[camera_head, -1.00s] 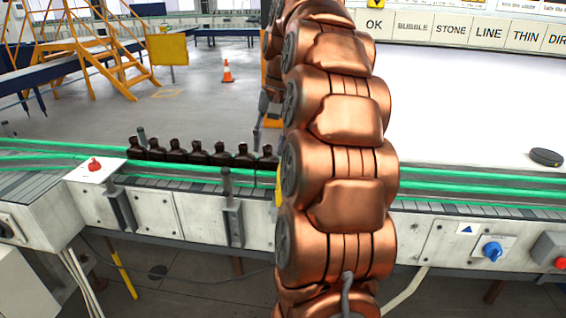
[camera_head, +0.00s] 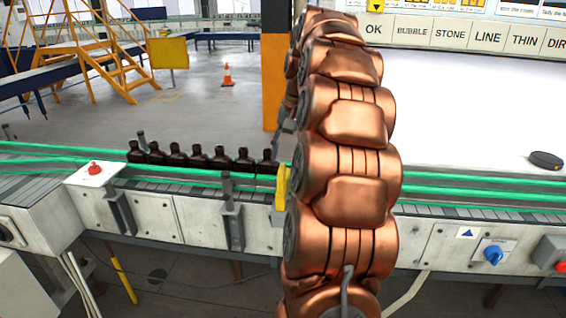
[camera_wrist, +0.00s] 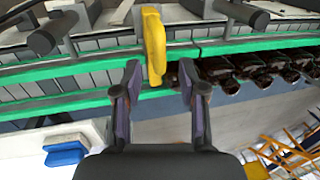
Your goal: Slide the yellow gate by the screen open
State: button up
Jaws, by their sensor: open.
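The yellow gate (camera_head: 281,187) shows in the head view as an upright yellow piece at the conveyor's near side, just left of my copper arm, which hides part of the area around it. In the wrist view the yellow gate (camera_wrist: 153,46) stands ahead of my gripper (camera_wrist: 157,75), between the lines of its two fingers. The fingers are apart with nothing held. I cannot tell whether either finger touches the gate. A row of dark amber bottles (camera_head: 198,155) stands on the conveyor left of the gate; the bottles also show at the right in the wrist view (camera_wrist: 262,68).
Green guide rails (camera_head: 450,188) run along the conveyor. A red button (camera_head: 95,168) sits on a white box at left. A blue knob (camera_head: 493,256) is on the front panel at right. The white screen (camera_head: 470,110) stands behind, with a black puck (camera_head: 546,160) near it.

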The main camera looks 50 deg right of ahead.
aim_at(282, 168)
jog(key=shift+w+a+f+p, duration=0.15)
jog(key=shift+f+p, duration=0.05)
jog(key=shift+f, duration=0.65)
jog(key=shift+w+a+f+p, duration=0.1)
jog(key=shift+f+p, duration=0.05)
jog(key=shift+f, duration=0.65)
grip_shut()
